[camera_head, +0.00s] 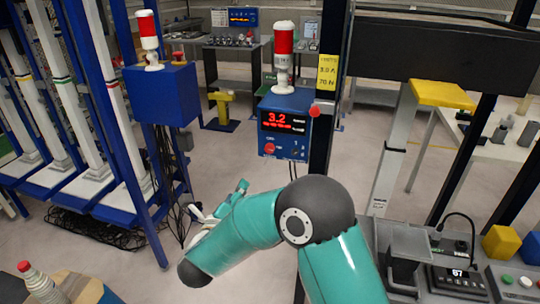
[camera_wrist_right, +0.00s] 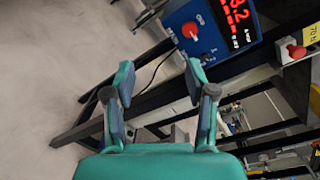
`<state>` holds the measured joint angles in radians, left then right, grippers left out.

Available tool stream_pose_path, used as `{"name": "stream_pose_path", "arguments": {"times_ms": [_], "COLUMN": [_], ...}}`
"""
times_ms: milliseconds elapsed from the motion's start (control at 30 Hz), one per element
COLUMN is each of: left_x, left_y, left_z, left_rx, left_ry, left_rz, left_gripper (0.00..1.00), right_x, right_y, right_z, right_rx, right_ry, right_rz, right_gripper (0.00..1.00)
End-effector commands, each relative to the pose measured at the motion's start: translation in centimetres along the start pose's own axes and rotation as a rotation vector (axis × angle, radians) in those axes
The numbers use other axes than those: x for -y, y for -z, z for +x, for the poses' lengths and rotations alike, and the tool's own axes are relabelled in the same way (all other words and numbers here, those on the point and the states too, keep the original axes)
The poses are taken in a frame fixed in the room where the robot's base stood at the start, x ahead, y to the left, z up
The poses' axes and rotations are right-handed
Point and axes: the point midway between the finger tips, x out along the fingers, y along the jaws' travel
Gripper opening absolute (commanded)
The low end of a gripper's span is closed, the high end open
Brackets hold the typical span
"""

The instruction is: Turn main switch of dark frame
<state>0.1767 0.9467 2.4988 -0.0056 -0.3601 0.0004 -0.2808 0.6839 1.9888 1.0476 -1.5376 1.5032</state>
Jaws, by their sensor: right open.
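A blue control box (camera_head: 297,102) with a red "3.2" display is fixed to the dark frame's post (camera_head: 325,150). A red rotary switch (camera_head: 269,146) sits on its lower left face. In the right wrist view the switch (camera_wrist_right: 190,30) shows on the blue panel (camera_wrist_right: 204,48), above and to the right of the fingers. My right gripper (camera_head: 218,199) is below and left of the box, partly hidden behind my forearm. In the wrist view this gripper (camera_wrist_right: 160,70) is open and empty, apart from the switch. My left gripper is not in view.
A red button (camera_head: 314,110) is beside the box, under a yellow label (camera_head: 327,72). A red-white signal lamp (camera_head: 283,57) stands on top. Another blue box (camera_head: 161,93) with a lamp is on the left frame. A bench with devices (camera_head: 455,280) stands at right. Floor is open between frames.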

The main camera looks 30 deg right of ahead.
Motion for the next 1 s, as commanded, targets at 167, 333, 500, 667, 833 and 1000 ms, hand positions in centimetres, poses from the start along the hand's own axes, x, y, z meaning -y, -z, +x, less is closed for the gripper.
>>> {"name": "stream_pose_path", "arguments": {"times_ms": [167,333,500,667,833,1000], "left_x": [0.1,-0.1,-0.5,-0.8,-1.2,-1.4], "left_y": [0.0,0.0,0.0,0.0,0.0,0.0], "left_z": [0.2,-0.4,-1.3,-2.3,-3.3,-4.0], "left_rx": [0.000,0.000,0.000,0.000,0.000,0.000], "left_ry": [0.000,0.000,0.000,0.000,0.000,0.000], "left_rz": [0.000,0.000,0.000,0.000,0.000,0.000], "left_gripper": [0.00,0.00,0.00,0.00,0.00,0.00], "right_x": [3.5,4.0,4.4,4.8,5.2,5.4], "right_y": [-0.3,-0.2,0.1,0.3,0.6,0.8], "right_z": [-0.3,1.3,4.4,7.9,11.5,14.2], "right_rx": [-0.059,-0.065,-0.066,-0.065,-0.065,-0.062], "right_ry": [0.120,0.128,0.128,0.127,0.126,0.125], "right_rz": [0.199,0.212,0.208,0.207,0.207,0.206], "right_gripper": [0.56,0.56,0.56,0.56,0.56,0.56]}}
